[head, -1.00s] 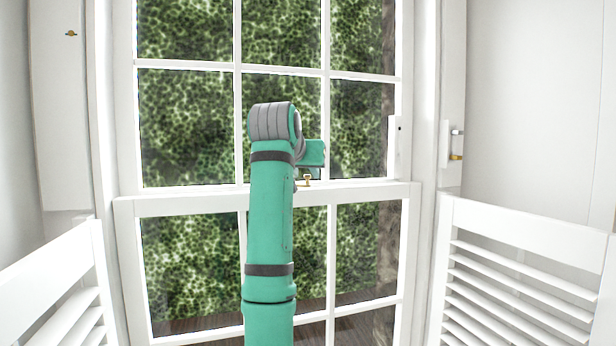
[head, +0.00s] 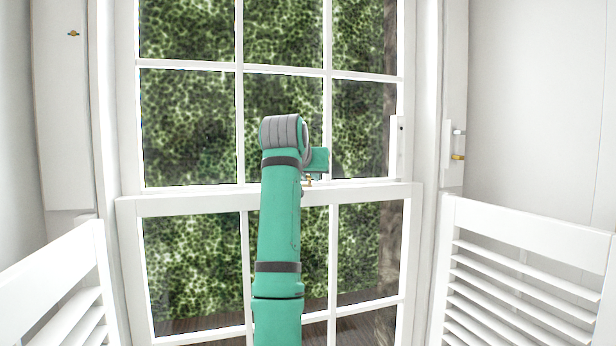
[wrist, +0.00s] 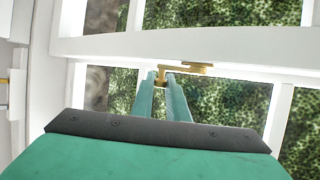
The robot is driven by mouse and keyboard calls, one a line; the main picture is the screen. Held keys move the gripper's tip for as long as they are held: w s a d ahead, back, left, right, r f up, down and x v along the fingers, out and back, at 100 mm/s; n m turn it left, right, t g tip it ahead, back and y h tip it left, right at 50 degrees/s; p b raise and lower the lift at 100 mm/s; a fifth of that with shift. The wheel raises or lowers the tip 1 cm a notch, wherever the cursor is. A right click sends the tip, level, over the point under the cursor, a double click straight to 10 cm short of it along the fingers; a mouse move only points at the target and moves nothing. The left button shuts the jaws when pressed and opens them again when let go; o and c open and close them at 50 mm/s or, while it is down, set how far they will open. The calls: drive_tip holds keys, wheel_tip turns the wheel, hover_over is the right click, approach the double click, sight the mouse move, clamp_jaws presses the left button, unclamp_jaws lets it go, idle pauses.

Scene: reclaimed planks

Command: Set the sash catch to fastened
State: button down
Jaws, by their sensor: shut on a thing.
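The brass sash catch (wrist: 190,66) sits on the white meeting rail of the sash window, and its lever shows as a flat brass bar along the rail in the wrist view. In the head view only a small brass part of the catch (head: 308,182) shows beside my arm. My gripper (wrist: 162,76) is shut on the brass knob end of the catch lever, with the two green fingers close together. My arm hides part of the rail and of the catch in the head view.
The lower sash's top rail (head: 370,194) runs across the window. White louvred shutters stand at the left (head: 60,270) and right (head: 520,265). A small brass fitting (head: 458,157) is on the right frame. Foliage shows behind the glass.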

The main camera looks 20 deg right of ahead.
drive_tip(key=shift+w, duration=0.1)
drive_tip(key=shift+d+n+y, duration=0.15)
drive_tip(key=shift+n+y, duration=0.15)
drive_tip(key=shift+y, duration=0.2)
drive_tip(key=shift+w+d+n+t+y, duration=0.15)
drive_tip(key=shift+n+t+y, duration=0.2)
drive_tip(key=shift+n+y, duration=0.1)
drive_tip(key=shift+w+d+n+t+y, duration=0.1)
drive_tip(key=shift+w+n+t+y, duration=0.05)
drive_tip(key=shift+n+t+y, duration=0.25)
drive_tip(key=shift+w+n+t+y, duration=0.3)
drive_tip(key=shift+w+n+y, duration=0.1)
drive_tip(key=shift+n+y, duration=0.55)
drive_tip(key=shift+w+n+t+y, duration=0.25)
drive_tip(key=shift+w+n+y, duration=0.1)
drive_tip(key=shift+n+y, duration=0.55)
drive_tip(key=c, duration=1.7)
unclamp_jaws()
